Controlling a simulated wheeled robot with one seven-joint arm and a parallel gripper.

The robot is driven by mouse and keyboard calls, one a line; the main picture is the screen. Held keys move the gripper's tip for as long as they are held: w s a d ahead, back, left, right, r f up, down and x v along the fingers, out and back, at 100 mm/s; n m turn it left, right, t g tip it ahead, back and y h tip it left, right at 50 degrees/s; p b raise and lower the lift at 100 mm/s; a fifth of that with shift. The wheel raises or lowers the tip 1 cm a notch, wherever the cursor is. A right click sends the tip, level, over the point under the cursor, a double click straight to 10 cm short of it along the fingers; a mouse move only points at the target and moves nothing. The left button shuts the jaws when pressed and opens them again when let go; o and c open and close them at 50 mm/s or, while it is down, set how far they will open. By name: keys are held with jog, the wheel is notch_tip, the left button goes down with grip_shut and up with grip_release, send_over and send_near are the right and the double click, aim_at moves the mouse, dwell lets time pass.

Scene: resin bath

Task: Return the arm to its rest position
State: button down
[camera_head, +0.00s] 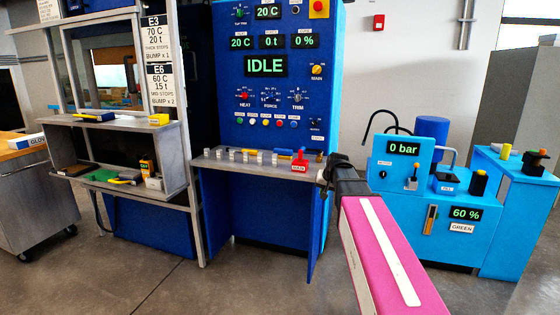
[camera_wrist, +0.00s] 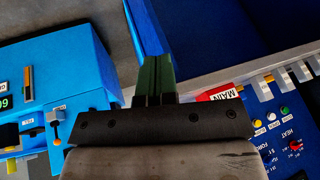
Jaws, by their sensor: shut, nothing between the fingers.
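My arm (camera_head: 385,260) reaches forward from the bottom right in the head view, with a pink link and a white strip. My gripper (camera_head: 325,172) is at its far end, in front of the right side of the blue control cabinet (camera_head: 222,110). In the wrist view the dark fingers of my gripper (camera_wrist: 155,75) are together and empty. A red tagged item (camera_head: 299,164) sits on the cabinet's ledge just left of my gripper; a red MAIN tag (camera_wrist: 222,92) shows right of the fingers in the wrist view.
The blue pump unit (camera_head: 400,180), reading 0 bar, stands right of my arm. The cabinet screen (camera_head: 266,65) reads IDLE. A grey shelf rack (camera_head: 190,185) stands left of the cabinet, and a wheeled cart (camera_head: 40,195) is at the far left. The floor in front is clear.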

jog(key=s+f+n+g+h, duration=0.1)
jog(key=s+f+g, duration=0.4)
jog(key=s+f, duration=1.7)
jog(key=s+d+h, duration=0.1)
jog(key=s, duration=0.1)
jog(key=shift+s+f, duration=0.15)
jog(key=shift+s, duration=0.15)
